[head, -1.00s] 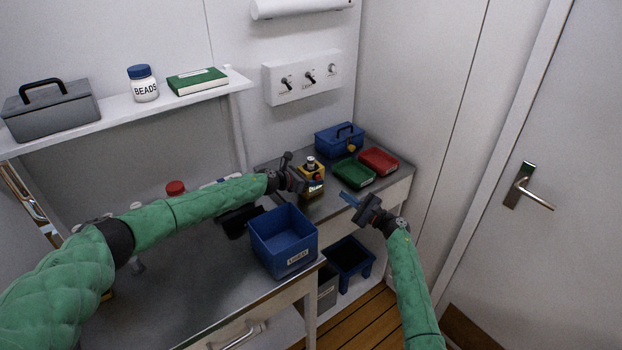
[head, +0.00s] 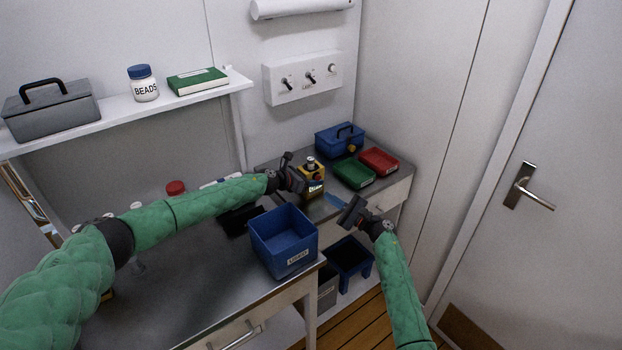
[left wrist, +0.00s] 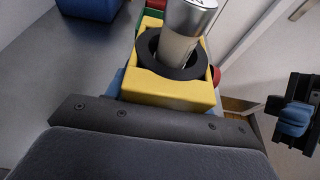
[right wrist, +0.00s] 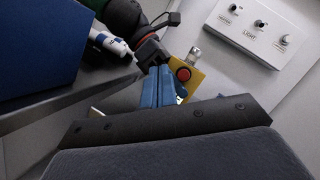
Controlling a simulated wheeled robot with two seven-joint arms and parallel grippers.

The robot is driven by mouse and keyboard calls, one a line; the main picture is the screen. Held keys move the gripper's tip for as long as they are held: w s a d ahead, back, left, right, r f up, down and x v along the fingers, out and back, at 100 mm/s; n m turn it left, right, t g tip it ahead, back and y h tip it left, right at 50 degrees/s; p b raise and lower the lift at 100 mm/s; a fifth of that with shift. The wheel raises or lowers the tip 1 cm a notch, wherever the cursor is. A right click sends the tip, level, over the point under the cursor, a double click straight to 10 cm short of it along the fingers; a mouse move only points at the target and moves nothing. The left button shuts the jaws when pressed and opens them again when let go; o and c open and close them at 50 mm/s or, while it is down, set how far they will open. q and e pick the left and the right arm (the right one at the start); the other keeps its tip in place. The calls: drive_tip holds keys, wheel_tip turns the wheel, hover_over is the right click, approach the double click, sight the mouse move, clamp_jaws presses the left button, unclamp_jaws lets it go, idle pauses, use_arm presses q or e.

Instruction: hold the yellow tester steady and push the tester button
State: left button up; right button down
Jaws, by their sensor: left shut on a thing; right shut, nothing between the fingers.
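The yellow tester (head: 312,188) stands on the bench, with a silver-topped cylinder (left wrist: 187,30) upright in a black ring in its top. My left gripper (head: 298,180) is shut on the tester from its left side; its fingers are mostly hidden in the left wrist view. The round red tester button (right wrist: 184,74) faces my right gripper. My right gripper (head: 332,201) is shut and empty, to the right of the tester. In the right wrist view its blue fingertips (right wrist: 158,76) appear just left of the button; a gap to the tester shows in the head view.
A blue bin (head: 284,243) stands at the bench's front edge. Green (head: 354,173) and red (head: 379,160) trays and a blue toolbox (head: 340,140) are behind and right of the tester. A switch panel (head: 303,77) is on the wall. The bench before the trays is clear.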

wheel_tip(320, 180, up, 13)
drive_tip(key=w+m+t+h, duration=0.2)
drive_tip(key=m+t+h, duration=0.7)
drive_tip(key=m, duration=0.6)
drive_tip(key=m+g+h, duration=0.8)
drive_tip(key=m+g, duration=0.1)
drive_tip(key=m, duration=1.2)
approach(318, 178)
drive_tip(key=w+d+f, duration=0.1)
drive_tip(key=w+f, duration=0.4)
drive_tip(key=shift+d, duration=0.2)
drive_tip(key=shift+w, duration=0.2)
